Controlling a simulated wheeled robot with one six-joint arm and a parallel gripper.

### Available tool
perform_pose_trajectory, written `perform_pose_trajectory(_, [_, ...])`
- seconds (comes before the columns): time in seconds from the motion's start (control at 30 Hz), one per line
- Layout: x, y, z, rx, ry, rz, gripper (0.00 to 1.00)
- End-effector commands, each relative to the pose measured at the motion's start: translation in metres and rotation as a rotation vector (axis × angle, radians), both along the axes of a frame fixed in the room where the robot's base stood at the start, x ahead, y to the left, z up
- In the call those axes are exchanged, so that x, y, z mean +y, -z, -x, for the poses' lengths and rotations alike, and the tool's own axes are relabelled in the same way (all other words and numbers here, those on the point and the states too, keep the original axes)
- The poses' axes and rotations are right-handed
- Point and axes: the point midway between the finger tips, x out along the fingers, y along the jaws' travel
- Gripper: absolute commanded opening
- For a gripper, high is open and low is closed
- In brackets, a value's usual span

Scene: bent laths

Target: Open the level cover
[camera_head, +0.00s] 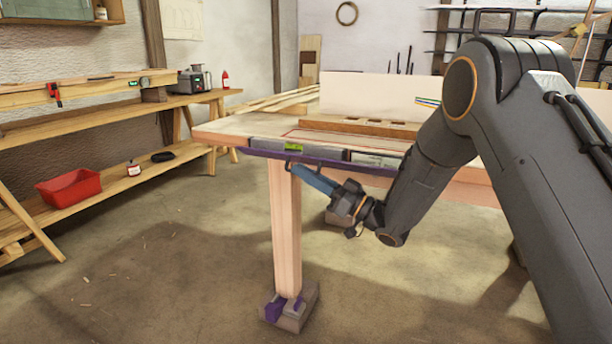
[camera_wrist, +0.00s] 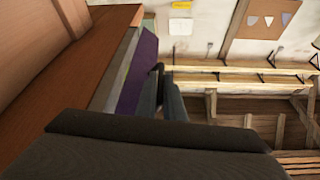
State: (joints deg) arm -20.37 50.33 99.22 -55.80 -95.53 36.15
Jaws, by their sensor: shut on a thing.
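A long purple strip, seemingly the level cover (camera_head: 335,165), runs along the table's front edge, below a grey rail (camera_head: 321,152). A bright green level vial (camera_head: 293,147) shows in the rail above it. My gripper (camera_head: 293,168) reaches in from the right with blue fingers, shut on a small dark handle (camera_head: 289,163) at the strip. In the wrist view the purple strip (camera_wrist: 137,75) tilts away beside the grey rail, and the dark handle (camera_wrist: 158,72) meets my fingers (camera_wrist: 168,92). The fingertips' exact hold is partly hidden.
The wooden table (camera_head: 232,130) stands on a pale leg (camera_head: 285,235) with a grey and purple foot (camera_head: 290,308) just below my gripper. A slotted wooden bar (camera_head: 360,127) lies on top. Side benches with a red bin (camera_head: 70,188) stand left. Floor between is open.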

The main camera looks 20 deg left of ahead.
Motion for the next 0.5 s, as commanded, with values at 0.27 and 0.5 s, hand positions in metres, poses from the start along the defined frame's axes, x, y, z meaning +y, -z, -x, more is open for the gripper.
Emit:
perform_pose_trajectory(0.27, [-0.0002,0.0013,0.0003,-0.044,0.000,0.002,0.00])
perform_pose_trajectory(0.5, [-0.0002,0.0011,0.0005,-0.046,0.000,0.002,0.00])
